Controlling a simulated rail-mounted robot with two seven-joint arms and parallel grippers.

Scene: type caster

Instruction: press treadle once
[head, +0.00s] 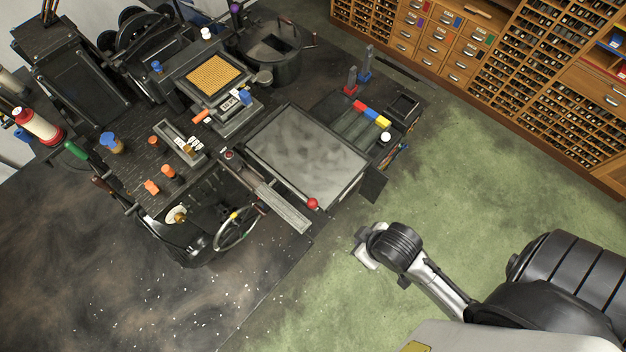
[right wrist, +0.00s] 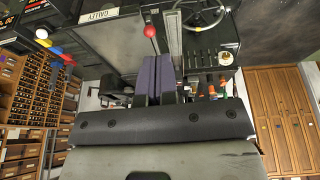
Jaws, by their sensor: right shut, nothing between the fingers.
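No part is plainly marked as the treadle. A small dark flat plate (head: 374,186) juts out low at the right edge of the type caster, over the green floor; I cannot tell if it is the treadle. My right gripper (head: 362,248) is in front of the machine, over the floor and apart from it in the head view. In the right wrist view its two purple-grey fingers (right wrist: 158,68) are together and empty. Behind them is a lever with a red ball knob (right wrist: 150,31); the knob also shows in the head view (head: 312,203). My left gripper is out of view.
The caster's grey galley table (head: 306,157) has a metal channel (head: 278,204) and a spoked handwheel (head: 236,230) to its left. Coloured blocks (head: 371,113) lie on its right side. Wooden type cabinets (head: 470,55) line the back. The green floor (head: 465,180) is clear.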

